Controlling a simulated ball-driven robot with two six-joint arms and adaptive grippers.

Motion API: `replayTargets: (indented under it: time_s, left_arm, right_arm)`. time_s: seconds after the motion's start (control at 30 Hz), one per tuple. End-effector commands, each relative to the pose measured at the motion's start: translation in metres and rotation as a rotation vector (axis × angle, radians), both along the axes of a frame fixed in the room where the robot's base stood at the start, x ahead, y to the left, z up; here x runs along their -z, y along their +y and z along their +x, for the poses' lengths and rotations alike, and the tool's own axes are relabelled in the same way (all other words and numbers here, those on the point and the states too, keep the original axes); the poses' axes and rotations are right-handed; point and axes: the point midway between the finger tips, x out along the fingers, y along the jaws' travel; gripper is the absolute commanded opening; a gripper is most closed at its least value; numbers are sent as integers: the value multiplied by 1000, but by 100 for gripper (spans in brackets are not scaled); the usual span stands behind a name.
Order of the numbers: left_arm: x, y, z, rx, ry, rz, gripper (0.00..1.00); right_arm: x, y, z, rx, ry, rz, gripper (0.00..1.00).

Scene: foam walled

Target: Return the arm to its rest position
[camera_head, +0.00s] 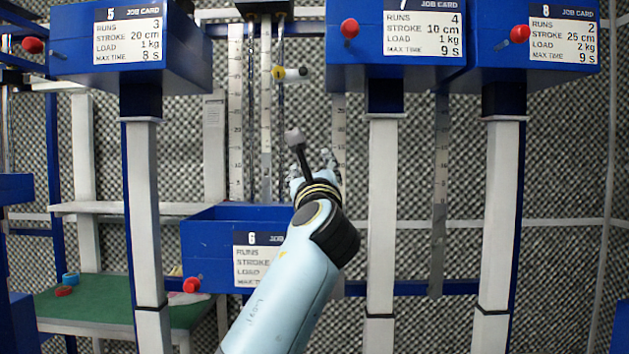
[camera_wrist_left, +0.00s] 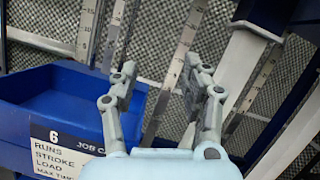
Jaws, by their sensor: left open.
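My left arm (camera_head: 285,290) reaches up from the bottom middle in the head view. Its gripper (camera_head: 328,160) is in front of the foam wall, at the upper right of blue box 6 (camera_head: 210,240). In the left wrist view the two fingers of the left gripper (camera_wrist_left: 165,85) stand apart with nothing between them. Box 6 also shows in the left wrist view (camera_wrist_left: 30,90), to the left of the fingers. The arm covers part of the job card of box 6 in the head view. My right gripper is not in view.
Blue boxes 5 (camera_head: 75,65), 7 (camera_head: 360,75) and 8 (camera_head: 485,60) stand high on white posts. A green-topped table (camera_head: 110,300) is at the lower left. Vertical scales stand behind.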

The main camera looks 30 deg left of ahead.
Motion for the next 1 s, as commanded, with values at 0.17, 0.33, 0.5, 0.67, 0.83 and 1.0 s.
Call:
replayTargets:
  time_s: [0.17,0.33,0.5,0.67,0.83,1.0]
  left_arm:
    - [9,0,1,3,10,-2,47]
    - [9,0,1,3,11,-3,47]
    - [9,0,1,3,11,-3,47]
    - [9,0,1,3,11,-3,47]
    - [36,8,-11,27,-11,-148,47]
    - [135,26,-65,57,-106,-719,47]
  right_arm:
    - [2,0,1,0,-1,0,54]
    - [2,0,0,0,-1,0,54]
    - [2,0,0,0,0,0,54]
    - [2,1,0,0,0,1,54]
    - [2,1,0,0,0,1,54]
    - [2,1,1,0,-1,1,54]
